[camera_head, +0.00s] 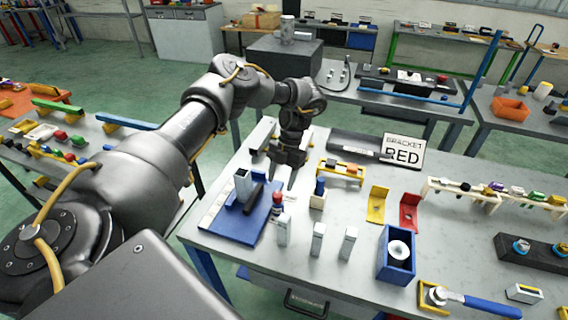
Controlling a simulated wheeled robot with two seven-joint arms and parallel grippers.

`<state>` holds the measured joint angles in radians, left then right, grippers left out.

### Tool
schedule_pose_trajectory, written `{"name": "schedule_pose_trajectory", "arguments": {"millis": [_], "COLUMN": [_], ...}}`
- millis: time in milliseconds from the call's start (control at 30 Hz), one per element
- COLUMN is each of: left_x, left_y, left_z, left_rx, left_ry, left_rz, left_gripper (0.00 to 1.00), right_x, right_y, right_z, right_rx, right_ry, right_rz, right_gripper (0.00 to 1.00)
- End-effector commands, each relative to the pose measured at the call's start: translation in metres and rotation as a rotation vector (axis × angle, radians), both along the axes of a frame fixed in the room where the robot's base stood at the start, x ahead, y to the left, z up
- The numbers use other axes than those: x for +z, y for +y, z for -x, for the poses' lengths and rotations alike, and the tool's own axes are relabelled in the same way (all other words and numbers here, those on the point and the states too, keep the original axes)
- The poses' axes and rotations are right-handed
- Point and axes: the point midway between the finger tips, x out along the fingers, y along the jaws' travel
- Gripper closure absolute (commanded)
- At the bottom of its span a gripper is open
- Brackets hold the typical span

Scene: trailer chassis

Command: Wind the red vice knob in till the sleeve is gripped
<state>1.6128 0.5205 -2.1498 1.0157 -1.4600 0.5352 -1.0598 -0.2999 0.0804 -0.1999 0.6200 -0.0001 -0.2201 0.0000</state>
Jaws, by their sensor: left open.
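A blue vice (232,222) stands at the left front corner of the grey workbench. A grey metal sleeve (242,186) stands upright at it, beside a dark slanted part; I cannot tell whether the jaws touch the sleeve. A small red knob (277,197) shows at the vice's right side. My left gripper (282,180) points down just above the red knob, open, its fingers apart and nothing seen between them. From this angle I cannot tell whether the fingertips reach around the knob. My right gripper is out of view.
Several pale upright blocks (318,240) stand right of the vice, near a blue box (382,262) holding a white roll. A blue-handled tool (490,306) lies front right.

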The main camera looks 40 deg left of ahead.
Motion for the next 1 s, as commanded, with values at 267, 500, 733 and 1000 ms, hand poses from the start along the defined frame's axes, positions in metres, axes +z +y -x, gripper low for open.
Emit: {"name": "schedule_pose_trajectory", "arguments": {"millis": [267, 500, 733, 1000], "left_x": [0.044, 0.057, 0.057, 0.057], "left_y": [0.002, 0.003, 0.003, 0.003], "left_z": [-0.019, -0.023, -0.023, -0.023], "left_rx": [-0.001, 0.001, 0.0, 0.0], "left_ry": [-0.001, 0.0, 0.001, 0.001], "left_rz": [-0.003, -0.001, 0.0, 0.0], "left_gripper": [0.46, 0.46, 0.46, 0.46], "right_x": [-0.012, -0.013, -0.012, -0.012], "right_y": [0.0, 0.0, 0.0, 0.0], "right_z": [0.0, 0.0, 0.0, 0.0], "right_rx": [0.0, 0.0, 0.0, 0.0], "right_ry": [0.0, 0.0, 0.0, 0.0], "right_rz": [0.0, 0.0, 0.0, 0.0], "right_gripper": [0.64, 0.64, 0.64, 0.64]}}
